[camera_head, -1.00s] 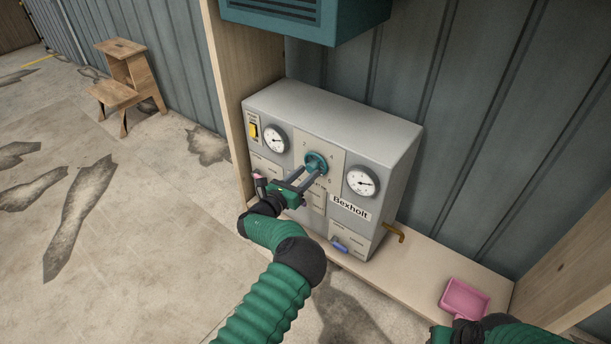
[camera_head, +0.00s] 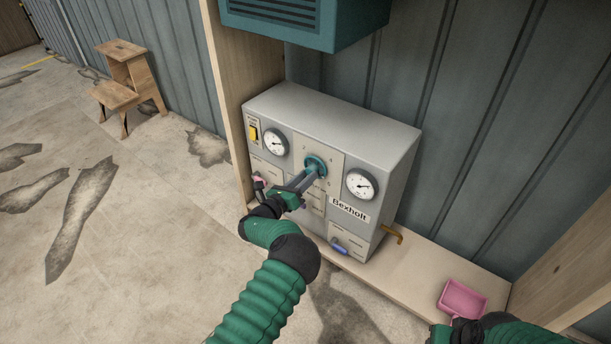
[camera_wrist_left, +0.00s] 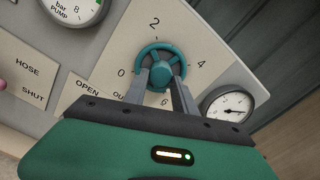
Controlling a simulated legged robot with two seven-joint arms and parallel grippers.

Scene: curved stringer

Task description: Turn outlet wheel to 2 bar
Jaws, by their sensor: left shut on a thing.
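The teal outlet wheel (camera_head: 316,166) is on the front panel of the grey Bexholt box (camera_head: 340,118). In the left wrist view the wheel (camera_wrist_left: 161,66) has the marks 0, 2, 4 and 6 around it. My left gripper (camera_head: 314,173) is shut on the wheel, its two grey fingers reaching its lower part. The right-hand gauge (camera_head: 361,184) also shows in the left wrist view (camera_wrist_left: 228,106); its reading is too small to tell. My right gripper (camera_head: 442,334) is partly cut off at the bottom edge, and its jaws cannot be made out.
A left-hand gauge (camera_head: 275,142) and a yellow switch (camera_head: 253,132) are on the panel. A blue handle (camera_head: 339,248) is low on the box, and a brass pipe (camera_head: 392,236) at its side. A pink tray (camera_head: 463,298) lies on the shelf. A teal cabinet (camera_head: 300,22) hangs above.

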